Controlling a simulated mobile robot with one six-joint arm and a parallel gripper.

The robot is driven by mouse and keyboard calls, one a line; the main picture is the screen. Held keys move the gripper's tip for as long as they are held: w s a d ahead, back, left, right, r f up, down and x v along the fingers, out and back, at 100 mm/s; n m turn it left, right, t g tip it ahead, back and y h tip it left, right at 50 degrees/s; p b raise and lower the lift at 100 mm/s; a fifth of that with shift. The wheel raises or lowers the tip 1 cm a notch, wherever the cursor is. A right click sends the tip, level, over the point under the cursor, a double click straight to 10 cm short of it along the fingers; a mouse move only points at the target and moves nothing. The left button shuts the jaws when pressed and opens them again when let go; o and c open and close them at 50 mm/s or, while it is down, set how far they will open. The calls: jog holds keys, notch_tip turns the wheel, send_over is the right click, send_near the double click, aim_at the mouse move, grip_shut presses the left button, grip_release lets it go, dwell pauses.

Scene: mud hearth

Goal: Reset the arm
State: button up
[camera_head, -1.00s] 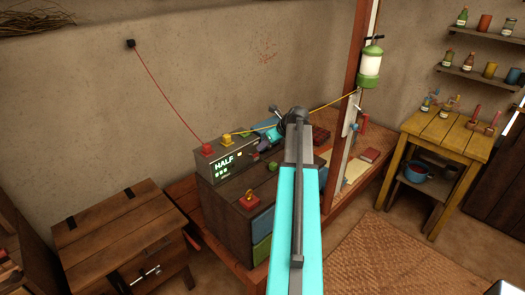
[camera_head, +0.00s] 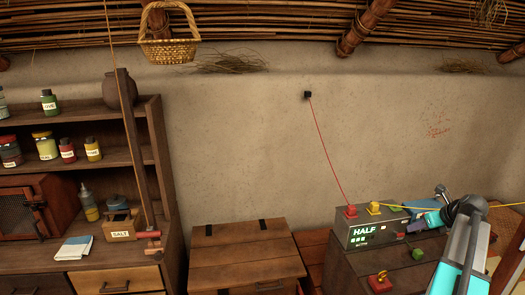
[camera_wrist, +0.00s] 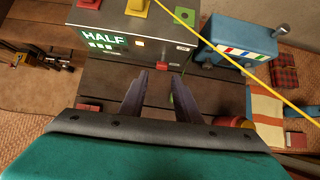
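My gripper (camera_wrist: 155,88) shows in the wrist view with its two dark fingers apart and nothing between them. It points toward the front of a grey box (camera_wrist: 130,22) with a lit HALF display, over a dark wooden top. The same grey box (camera_head: 362,244) stands left of the arm, with a red plug and a yellow plug on top.
A blue device (camera_wrist: 235,40) stands right of the box in the wrist view, with a yellow cable (camera_wrist: 222,68) passing in front. In the head view, a red cable (camera_head: 325,150) runs up to the wall. A wooden chest (camera_head: 245,255) and a shelf unit (camera_head: 140,150) stand left.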

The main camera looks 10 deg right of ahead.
jog(key=w+a+f+n+g+y, duration=0.1)
jog(key=w+a+f+n, duration=0.1)
jog(key=a+f+n, duration=0.6)
jog(key=w+a+f+n+g, duration=0.2)
jog(key=w+a+f+n, duration=0.15)
jog(key=a, duration=0.95)
jog(key=w+a+f+n+g+y, duration=0.1)
jog(key=w+a+f+n, duration=0.1)
jog(key=a+f+n, duration=0.6)
jog(key=s+a+f+n+g, duration=0.1)
jog(key=s+a+f+n, duration=0.3)
jog(key=a, duration=0.5)
jog(key=s+a+f+n+g+h, duration=0.1)
jog(key=s+a+f+n, duration=0.2)
jog(key=a+n, duration=0.5)
jog(key=s+a+f+n+g, duration=0.2)
jog(key=s+a+f+n, duration=0.15)
jog(key=a, duration=0.65)
jog(key=s+f+n+g+b, duration=0.1)
jog(key=s+f+g+b, duration=0.4)
jog(key=s+f, duration=2)
jog(key=f+b, duration=0.1)
jog(key=b, duration=0.2)
jog(key=shift+s+a+n+g, duration=0.3)
jog(key=shift+a, duration=0.1)
